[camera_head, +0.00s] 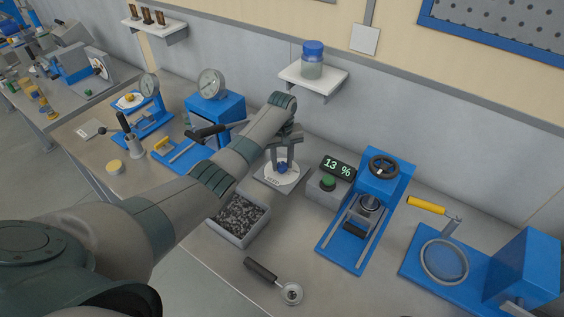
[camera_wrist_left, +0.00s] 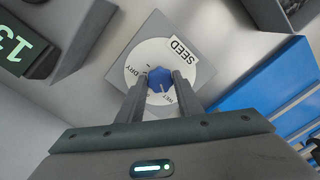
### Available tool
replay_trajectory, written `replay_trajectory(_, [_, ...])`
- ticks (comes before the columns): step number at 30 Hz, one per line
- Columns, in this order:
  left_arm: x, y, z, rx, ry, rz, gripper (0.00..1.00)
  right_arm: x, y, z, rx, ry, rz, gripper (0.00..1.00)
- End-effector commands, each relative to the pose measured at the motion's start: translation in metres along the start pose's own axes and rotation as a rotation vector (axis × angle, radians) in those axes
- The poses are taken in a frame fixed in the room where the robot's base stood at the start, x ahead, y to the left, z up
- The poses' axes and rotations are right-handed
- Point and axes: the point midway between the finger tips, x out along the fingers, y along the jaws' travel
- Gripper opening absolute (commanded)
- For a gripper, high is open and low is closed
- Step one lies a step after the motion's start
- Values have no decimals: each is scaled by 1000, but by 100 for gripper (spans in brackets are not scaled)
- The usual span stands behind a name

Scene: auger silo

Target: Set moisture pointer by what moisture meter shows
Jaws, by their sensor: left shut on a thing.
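The moisture meter (camera_head: 338,166) has a black display reading 13 % and a green button; part of its display shows in the left wrist view (camera_wrist_left: 20,48). To its left stands the round white dial (camera_head: 270,177) on a grey plate. In the left wrist view the dial (camera_wrist_left: 136,63) carries the words SEED, DRY and WET around a blue knob (camera_wrist_left: 159,78). My left gripper (camera_head: 284,165) points down over the dial with its fingers shut on the blue knob. The fingers (camera_wrist_left: 158,88) hide part of the dial face and where the pointer sits.
A tray of dark grains (camera_head: 238,218) and a black-handled tool (camera_head: 275,281) lie in front of the dial. A blue press (camera_head: 366,210) stands right of the meter. A blue gauge stand (camera_head: 215,107) is behind my left arm. A shelf with a jar (camera_head: 312,68) hangs above.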

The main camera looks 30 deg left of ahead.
Motion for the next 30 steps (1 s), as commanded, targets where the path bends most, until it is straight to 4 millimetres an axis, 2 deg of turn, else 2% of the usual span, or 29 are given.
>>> replay_trajectory(13, [-2, 1, -2, -12, 6, 3, 10, 0, 1, 0, -1, 0, 1, 31])
replay_trajectory(14, [-2, 1, -2, -12, 6, 3, 39, 0, 2, 0, -1, 0, 2, 31])
replay_trajectory(15, [-2, 1, -2, -12, 6, 3, 49, 0, 2, 0, -1, 0, 2, 31])
replay_trajectory(16, [-2, 0, -2, -12, 5, 2, 51, 0, 2, 0, -1, 0, 2, 31])
replay_trajectory(30, [-7, 1, -1, -11, 2, 2, 51, 2, 4, 1, -2, -1, 4, 31])
